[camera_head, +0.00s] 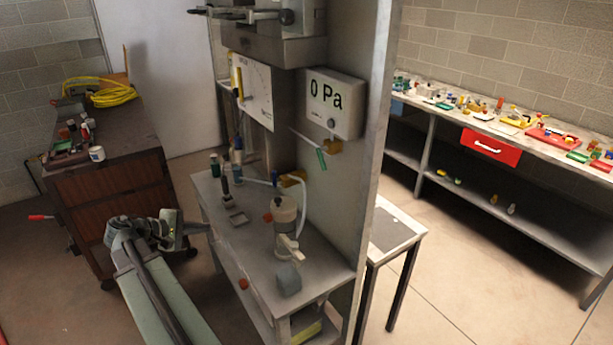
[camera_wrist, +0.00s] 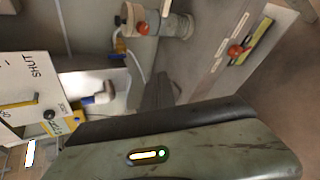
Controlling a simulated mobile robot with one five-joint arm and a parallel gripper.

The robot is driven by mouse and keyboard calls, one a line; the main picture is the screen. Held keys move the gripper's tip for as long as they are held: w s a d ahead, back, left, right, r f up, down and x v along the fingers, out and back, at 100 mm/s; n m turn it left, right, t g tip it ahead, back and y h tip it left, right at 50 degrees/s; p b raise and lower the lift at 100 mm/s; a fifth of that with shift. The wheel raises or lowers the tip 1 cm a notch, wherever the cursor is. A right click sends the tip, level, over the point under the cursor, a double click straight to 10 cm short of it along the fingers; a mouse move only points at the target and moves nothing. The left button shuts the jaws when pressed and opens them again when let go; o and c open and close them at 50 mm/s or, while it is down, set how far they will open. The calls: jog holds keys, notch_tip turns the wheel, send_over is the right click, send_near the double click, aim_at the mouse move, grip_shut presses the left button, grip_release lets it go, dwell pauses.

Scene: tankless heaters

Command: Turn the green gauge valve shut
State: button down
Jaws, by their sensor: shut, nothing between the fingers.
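A green handle (camera_head: 321,158), which looks like the gauge valve's, hangs at a slant on the upright panel, below the grey gauge box (camera_head: 335,105) reading "0 Pa". A thin white rod runs up and left from it. My gripper (camera_head: 178,230) is at the left of the head view, small and partly hidden by my arm. It is shut and empty, beside the bench's left edge, well left of and apart from the green handle. The wrist view is turned sideways and shows a white board (camera_wrist: 28,90) marked "SHUT" with a yellow bar. I cannot make out the green handle there.
The bench (camera_head: 235,245) carries a white cylinder (camera_head: 284,215) with a red knob and white lever, a grey block (camera_head: 288,279) and bottles. A wooden cabinet (camera_head: 105,190) stands left. A cluttered shelf (camera_head: 500,125) lies beyond the panel at right.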

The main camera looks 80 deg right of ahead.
aim_at(321, 159)
jog(key=s+d+r+g, duration=0.2)
jog(key=s+d+r, duration=0.2)
jog(key=s, duration=0.6)
jog(key=s+d+r+g+h, duration=0.1)
jog(key=s+d+r+g, duration=0.2)
jog(key=s+d, duration=0.5)
jog(key=s+d+r+g+p, duration=0.1)
jog(key=s+d+r, duration=0.5)
jog(key=s, duration=0.6)
jog(key=shift+s+m+g+h, duration=0.3)
jog(key=shift+g+h, duration=0.1)
jog(key=shift+g, duration=0.4)
jog(key=shift+d, duration=0.15)
